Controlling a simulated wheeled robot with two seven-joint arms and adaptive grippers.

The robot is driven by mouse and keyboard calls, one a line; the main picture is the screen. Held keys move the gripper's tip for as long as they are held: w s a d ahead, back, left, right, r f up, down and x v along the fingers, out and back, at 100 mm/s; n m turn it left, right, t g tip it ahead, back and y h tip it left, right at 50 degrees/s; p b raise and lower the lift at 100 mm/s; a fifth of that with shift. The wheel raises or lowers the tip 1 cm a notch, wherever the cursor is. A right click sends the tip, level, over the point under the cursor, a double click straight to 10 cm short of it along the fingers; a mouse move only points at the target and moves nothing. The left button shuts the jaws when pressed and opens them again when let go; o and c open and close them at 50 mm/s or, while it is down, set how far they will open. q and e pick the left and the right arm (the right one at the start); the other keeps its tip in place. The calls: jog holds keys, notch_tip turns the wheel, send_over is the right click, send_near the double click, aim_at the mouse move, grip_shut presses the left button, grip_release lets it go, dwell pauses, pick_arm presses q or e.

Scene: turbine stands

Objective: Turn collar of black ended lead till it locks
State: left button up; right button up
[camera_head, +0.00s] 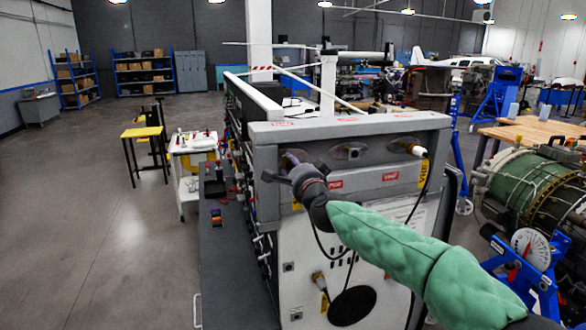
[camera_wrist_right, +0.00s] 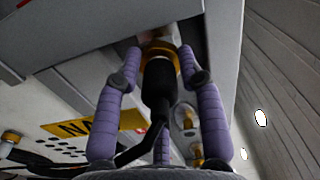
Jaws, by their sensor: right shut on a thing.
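The black ended lead (camera_wrist_right: 157,88) shows in the right wrist view. Its brass-coloured collar (camera_wrist_right: 158,48) is up against the underside of the grey cart's overhanging panel. My right gripper (camera_wrist_right: 160,62) has its purple fingers on both sides of the collar and is shut on it. A third finger is behind the lead. In the head view my right gripper (camera_head: 291,168) is at the leftmost fitting of the panel and hides most of it. I cannot tell from here whether the collar is locked. My left gripper is not in view.
The grey cart (camera_head: 375,128) has a middle fitting (camera_head: 348,152) and a white-ended lead (camera_head: 418,151) at the right. Another lead (camera_head: 320,282) hangs on the front. A green turbine (camera_head: 520,185) on a blue stand is at the right. Floor (camera_head: 110,240) at the left is clear.

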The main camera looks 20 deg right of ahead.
jog(key=o, duration=1.2)
jog(key=shift+d+r, duration=0.15)
jog(key=shift+c, duration=0.2)
jog(key=s, duration=1.2)
jog(key=shift+d, duration=0.2)
